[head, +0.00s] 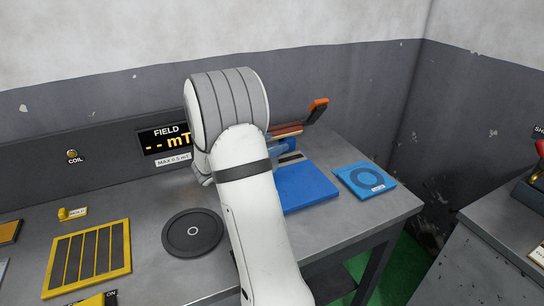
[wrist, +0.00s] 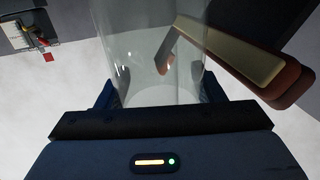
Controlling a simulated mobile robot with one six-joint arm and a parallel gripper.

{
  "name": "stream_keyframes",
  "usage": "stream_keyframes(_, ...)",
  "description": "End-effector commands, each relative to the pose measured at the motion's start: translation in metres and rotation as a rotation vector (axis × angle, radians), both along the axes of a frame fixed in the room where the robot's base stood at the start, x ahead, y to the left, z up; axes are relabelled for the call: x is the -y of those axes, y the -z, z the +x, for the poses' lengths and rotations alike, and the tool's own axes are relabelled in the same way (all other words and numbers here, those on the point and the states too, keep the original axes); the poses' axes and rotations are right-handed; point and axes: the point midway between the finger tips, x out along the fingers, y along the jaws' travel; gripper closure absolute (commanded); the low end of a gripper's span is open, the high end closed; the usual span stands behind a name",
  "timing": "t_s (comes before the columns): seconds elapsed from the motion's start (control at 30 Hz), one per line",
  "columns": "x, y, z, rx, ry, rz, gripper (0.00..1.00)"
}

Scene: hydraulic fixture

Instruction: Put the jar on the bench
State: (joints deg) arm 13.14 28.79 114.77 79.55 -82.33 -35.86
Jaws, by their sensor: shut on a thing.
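In the wrist view a clear, see-through glass jar (wrist: 150,55) stands between the two blue fingers of my gripper (wrist: 157,90), which is shut on it. The jar's far end runs past the top edge of the picture. In the head view my white arm hides most of the gripper and the jar, so the jar's height over the bench (head: 215,275) cannot be told. A blue plate (head: 305,187) lies on the bench right of my arm.
On the bench are a black round disc (head: 192,232), a yellow slatted rack (head: 88,258) and a blue square pad with a ring (head: 364,180). A field display (head: 166,138) is on the back panel. Another bench (head: 500,235) stands at right, across a gap.

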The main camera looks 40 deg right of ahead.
Motion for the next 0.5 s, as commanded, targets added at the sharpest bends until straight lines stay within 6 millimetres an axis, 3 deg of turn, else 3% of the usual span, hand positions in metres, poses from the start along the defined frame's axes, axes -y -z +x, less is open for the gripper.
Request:
stream_keyframes(0.27,0.001,0.034,-0.001,-0.002,0.003,-0.001,0.63)
stream_keyframes(0.5,0.002,0.036,-0.002,0.001,0.005,-0.001,0.63)
